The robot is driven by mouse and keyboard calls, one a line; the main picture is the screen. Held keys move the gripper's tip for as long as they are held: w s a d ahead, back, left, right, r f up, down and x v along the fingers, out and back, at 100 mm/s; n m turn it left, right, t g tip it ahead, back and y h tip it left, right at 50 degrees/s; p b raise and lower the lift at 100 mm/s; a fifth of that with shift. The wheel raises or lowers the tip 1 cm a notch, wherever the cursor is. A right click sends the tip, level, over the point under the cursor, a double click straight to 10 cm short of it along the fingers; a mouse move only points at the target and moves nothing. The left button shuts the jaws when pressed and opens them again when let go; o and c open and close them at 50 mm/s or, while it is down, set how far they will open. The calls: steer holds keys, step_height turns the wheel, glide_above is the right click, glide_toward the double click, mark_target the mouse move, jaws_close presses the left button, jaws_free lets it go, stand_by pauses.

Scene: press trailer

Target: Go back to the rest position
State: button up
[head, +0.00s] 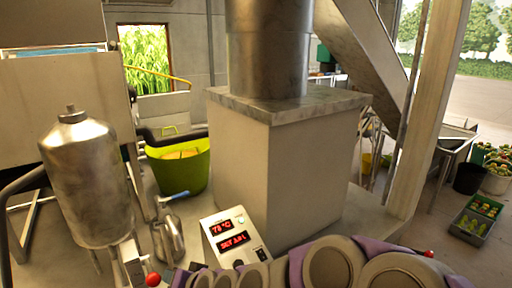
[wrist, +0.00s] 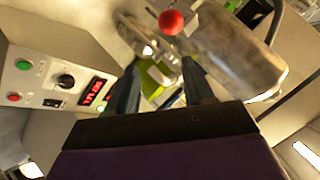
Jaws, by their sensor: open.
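My gripper (wrist: 160,74) shows in the wrist view as two dark fingers spread apart, with nothing between them. Past the fingertips are a yellow-green bucket (wrist: 153,84) and metal fittings. My purple and grey arm (head: 330,266) lies folded along the bottom of the head view. The gripper itself is not visible there. A control box (head: 235,238) with red displays stands just beyond the arm, and it also shows at the left of the wrist view (wrist: 45,78). A red ball knob (head: 153,279) is near the bottom; it shows ahead of the gripper in the wrist view (wrist: 171,22).
A steel tank (head: 88,180) stands at left, with a small metal vessel (head: 168,236) beside it. The yellow-green bucket (head: 182,170) is behind. A large block (head: 305,170) with a metal column fills the middle. Crates (head: 474,220) sit on the floor at far right.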

steer(key=s+d+g+h, duration=0.8)
steer(key=s+d+g, duration=0.1)
steer(key=s+d, duration=2)
steer(key=d, duration=0.3)
steer(key=shift+d+g, duration=0.25)
steer(key=shift+g, duration=0.05)
